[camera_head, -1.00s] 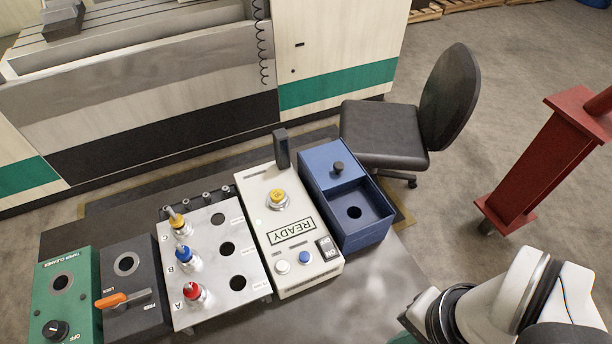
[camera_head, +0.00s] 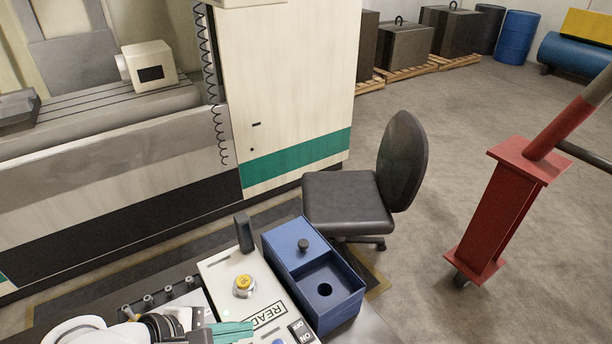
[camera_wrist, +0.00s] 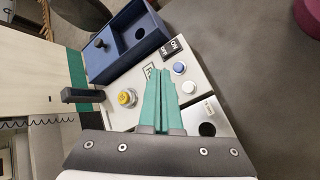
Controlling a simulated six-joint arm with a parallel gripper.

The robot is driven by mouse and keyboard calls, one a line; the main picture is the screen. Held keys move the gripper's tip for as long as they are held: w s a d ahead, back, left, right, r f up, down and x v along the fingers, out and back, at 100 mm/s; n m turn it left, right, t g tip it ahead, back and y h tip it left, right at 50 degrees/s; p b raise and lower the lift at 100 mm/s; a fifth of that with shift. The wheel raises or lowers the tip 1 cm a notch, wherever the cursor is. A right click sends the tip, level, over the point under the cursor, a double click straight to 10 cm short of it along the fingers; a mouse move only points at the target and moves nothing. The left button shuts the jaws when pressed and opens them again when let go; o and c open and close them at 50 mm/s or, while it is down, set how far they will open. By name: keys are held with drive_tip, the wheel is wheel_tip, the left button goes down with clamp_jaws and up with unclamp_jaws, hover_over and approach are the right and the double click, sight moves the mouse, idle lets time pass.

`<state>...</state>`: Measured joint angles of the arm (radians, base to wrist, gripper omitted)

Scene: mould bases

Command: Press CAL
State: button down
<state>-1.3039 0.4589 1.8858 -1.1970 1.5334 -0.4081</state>
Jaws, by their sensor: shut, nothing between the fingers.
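The beige device (camera_head: 262,297) has a READY display (camera_head: 268,316), a yellow-topped tool in its socket (camera_head: 243,286) and a black upright post (camera_head: 244,233). In the wrist view, a blue button (camera_wrist: 179,67) and a white button (camera_wrist: 188,87) sit near one end of the device. No CAL lettering can be read on either. The blue button is at the bottom edge of the head view (camera_head: 279,342); the white one is hidden there. My gripper (camera_head: 250,329), with teal fingers, is shut and empty above the device. Its tips appear beside the buttons in the wrist view (camera_wrist: 158,73); contact cannot be told.
A black ON/OFF switch (camera_head: 300,331) sits at the device's corner. A blue box (camera_head: 341,291) with a knob and a hole stands on its right. A metal plate (camera_wrist: 205,107) with holes lies on the other side. A black chair (camera_head: 347,203) stands behind.

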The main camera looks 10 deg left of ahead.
idle(0.3)
drive_tip(key=shift+f, duration=4.45)
drive_tip(key=shift+f, duration=0.4)
drive_tip(key=shift+f, duration=0.3)
drive_tip(key=shift+r, duration=0.75)
drive_tip(key=shift+r, duration=0.1)
drive_tip(key=shift+r, duration=2.4)
